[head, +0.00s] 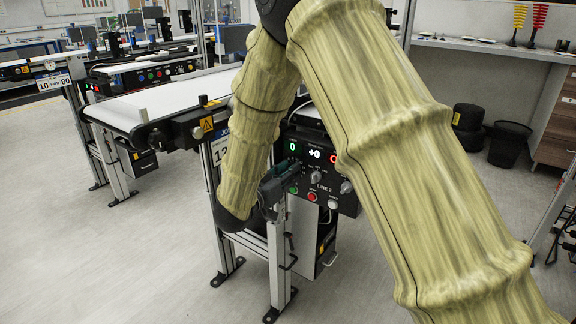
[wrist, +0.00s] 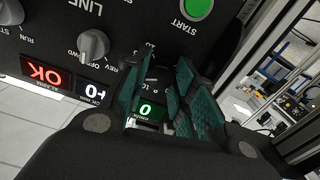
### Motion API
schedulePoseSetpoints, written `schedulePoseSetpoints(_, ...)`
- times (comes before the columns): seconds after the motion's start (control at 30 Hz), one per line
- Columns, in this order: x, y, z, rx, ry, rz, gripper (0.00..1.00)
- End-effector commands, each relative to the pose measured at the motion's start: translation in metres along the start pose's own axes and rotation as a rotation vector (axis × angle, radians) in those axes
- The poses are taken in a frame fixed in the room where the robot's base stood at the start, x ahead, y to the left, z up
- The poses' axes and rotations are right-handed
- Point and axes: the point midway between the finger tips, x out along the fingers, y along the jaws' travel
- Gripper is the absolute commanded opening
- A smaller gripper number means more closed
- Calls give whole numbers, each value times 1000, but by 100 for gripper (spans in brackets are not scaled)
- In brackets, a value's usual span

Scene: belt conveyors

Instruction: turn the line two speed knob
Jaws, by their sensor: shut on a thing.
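The black line 2 control panel (head: 322,187) hangs under the near belt's end; it also fills the upper left of the wrist view (wrist: 50,30). My gripper (head: 272,188) is at the panel's left side. In the wrist view, its green-padded fingers (wrist: 158,85) are closed around the speed knob's place. Scale numbers (wrist: 152,76) show between the pads, above a green display reading 0 (wrist: 147,109). The knob itself is mostly hidden by the fingers, so its pointer angle cannot be read.
Beside the fingers are a grey REV/FWD selector (wrist: 93,45) and a green START button (wrist: 197,9). The white belt (head: 170,103) lies behind my arm. The floor (head: 120,255) at left is clear.

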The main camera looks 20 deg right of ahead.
Motion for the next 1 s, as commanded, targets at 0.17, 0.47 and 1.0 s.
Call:
schedulePoseSetpoints(0.17, -1, 1, -6, -97, -2, 0, 3)
schedulePoseSetpoints(0.47, -1, 2, -4, -247, -2, 0, 3)
schedulePoseSetpoints(1.0, 0, 1, 1, -382, -2, 0, 3)
